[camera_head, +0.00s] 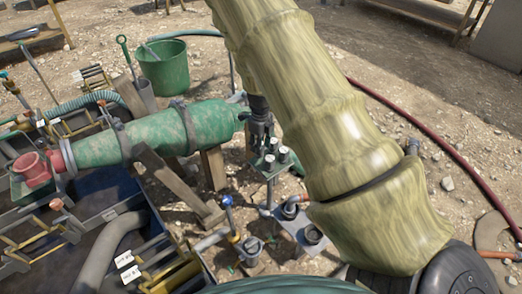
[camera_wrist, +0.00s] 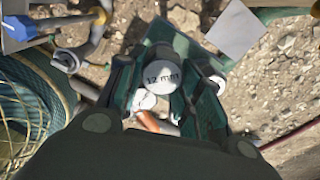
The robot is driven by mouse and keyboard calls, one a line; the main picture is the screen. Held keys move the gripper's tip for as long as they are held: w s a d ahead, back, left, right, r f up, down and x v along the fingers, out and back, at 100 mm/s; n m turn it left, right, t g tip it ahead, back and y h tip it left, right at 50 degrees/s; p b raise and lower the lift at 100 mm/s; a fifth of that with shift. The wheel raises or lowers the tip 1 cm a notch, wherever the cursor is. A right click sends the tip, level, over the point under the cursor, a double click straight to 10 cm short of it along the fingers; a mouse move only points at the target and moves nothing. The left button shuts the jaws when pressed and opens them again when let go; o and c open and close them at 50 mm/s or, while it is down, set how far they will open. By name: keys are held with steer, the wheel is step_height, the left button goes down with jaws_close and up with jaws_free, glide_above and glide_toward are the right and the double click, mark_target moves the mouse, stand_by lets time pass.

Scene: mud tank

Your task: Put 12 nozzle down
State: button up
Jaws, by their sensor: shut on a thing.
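The 12 nozzle (camera_wrist: 162,76) has a round white top marked "12 mm" and shows between the fingers in the wrist view. My gripper (camera_wrist: 160,95) is shut on it. In the head view my gripper (camera_head: 262,135) points down, close above a small green stand (camera_head: 272,172) that carries several white-topped nozzles (camera_head: 284,154). The green plate of the stand also shows behind the fingers in the wrist view (camera_wrist: 192,50). Whether the held nozzle touches the stand is hidden by the fingers.
A green tapered barrel (camera_head: 160,135) on wooden props lies just left of the gripper. A blue-handled valve (camera_head: 228,202) and grey plate (camera_head: 300,232) stand in front. A green bucket (camera_head: 165,66) is behind. A red hose (camera_head: 430,125) curves over open gravel on the right.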

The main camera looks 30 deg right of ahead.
steer(key=shift+w+d, duration=0.35)
steer(key=shift+d, duration=0.05)
steer(key=shift+a+f+b, duration=0.1)
steer(key=shift+f+b, duration=0.5)
steer(key=shift+f, duration=1.15)
steer(key=shift+f, duration=0.1)
steer(key=o, duration=0.8)
steer(key=shift+c, duration=0.2)
step_height(320, 180, up, 12)
steer(key=p, duration=0.2)
steer(key=shift+p, duration=0.3)
